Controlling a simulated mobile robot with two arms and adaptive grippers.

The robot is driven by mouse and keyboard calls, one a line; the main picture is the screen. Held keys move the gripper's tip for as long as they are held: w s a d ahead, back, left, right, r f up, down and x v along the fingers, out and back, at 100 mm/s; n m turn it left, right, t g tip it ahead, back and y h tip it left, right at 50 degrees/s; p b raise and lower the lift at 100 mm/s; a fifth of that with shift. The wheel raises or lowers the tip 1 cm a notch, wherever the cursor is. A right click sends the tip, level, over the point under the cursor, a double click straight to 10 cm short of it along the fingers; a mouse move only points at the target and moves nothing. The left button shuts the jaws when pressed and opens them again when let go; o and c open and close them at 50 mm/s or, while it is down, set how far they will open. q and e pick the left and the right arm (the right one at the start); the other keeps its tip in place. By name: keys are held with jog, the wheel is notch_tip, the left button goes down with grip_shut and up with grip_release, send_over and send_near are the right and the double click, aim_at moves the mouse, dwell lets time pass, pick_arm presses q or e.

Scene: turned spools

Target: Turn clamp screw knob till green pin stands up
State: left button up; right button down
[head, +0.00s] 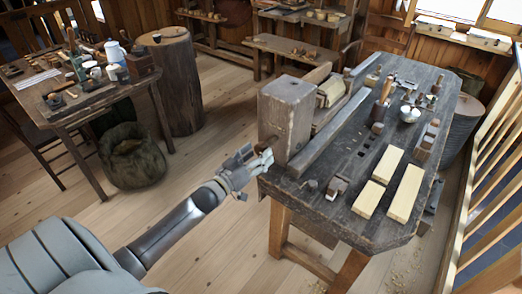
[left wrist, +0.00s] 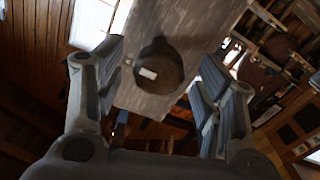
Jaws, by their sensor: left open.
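The clamp screw knob (left wrist: 158,68) is a dark round knob with a small pale mark, on the end face of a weathered wooden block (left wrist: 190,28). In the left wrist view it lies between my left gripper's two spread fingers, and I see no finger touching it. In the head view the block (head: 285,110) stands at the near left end of the workbench. My left gripper (head: 256,160) is open at the block's left face and largely hides the knob there. I cannot make out a green pin in either view. My right gripper is not in view.
The workbench (head: 345,215) carries a long rail (head: 325,135), pale wooden blanks (head: 405,192) and several small tools. A cluttered table (head: 80,110), a sack (head: 132,160) and a stump (head: 172,80) stand to the left. The floor between is clear.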

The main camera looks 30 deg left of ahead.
pick_arm(q)
jog(key=shift+w+d, duration=0.15)
jog(key=shift+w, duration=0.95)
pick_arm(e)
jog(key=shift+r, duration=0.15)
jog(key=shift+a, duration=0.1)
pick_arm(q)
jog(key=shift+c, duration=1.2)
jog(key=c, duration=0.8)
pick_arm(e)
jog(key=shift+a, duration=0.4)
pick_arm(q)
jog(key=shift+m, duration=0.3)
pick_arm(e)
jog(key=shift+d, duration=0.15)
